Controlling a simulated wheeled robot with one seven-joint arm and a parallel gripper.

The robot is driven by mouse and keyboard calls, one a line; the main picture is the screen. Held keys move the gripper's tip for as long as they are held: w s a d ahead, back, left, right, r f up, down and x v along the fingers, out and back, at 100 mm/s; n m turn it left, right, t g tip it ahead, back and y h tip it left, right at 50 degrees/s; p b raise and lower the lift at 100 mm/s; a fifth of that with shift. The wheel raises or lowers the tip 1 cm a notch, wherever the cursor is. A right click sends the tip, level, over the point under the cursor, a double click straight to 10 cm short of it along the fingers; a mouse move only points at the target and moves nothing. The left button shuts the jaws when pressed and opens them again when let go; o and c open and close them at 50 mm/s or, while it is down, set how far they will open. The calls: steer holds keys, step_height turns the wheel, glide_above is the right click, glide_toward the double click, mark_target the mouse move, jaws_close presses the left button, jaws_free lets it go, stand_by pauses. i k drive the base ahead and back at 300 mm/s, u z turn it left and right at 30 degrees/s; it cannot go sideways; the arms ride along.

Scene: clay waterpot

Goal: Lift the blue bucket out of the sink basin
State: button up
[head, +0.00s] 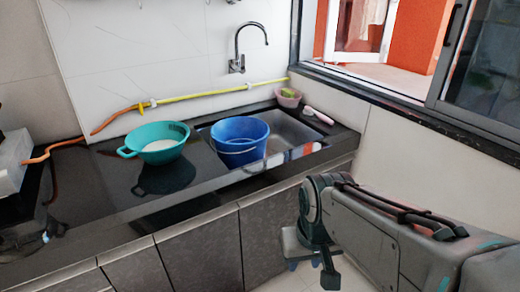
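The blue bucket (239,137) stands upright in the left part of the sink basin (287,132). Its rim rises above the counter, and its thin handle hangs down across the front. The bucket's bottom is hidden by the basin's front edge. My gripper (314,268) is at the lower right, in front of the cabinets and below the counter top. It is well apart from the bucket and touches nothing that I can see. Its fingers are small and partly hidden by my wrist, so I cannot tell whether they are open or shut.
A teal colander (157,143) stands on the dark counter (95,190) left of the basin. A curved faucet (238,62) rises behind the bucket. A yellow-orange hose (205,92) runs along the wall. A small pink bowl (288,98) and a pink-white brush (318,115) lie at the right.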

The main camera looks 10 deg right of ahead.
mark_target(241, 151)
steer(key=z, duration=0.05)
steer(key=i, duration=1.3)
steer(key=u, duration=0.3)
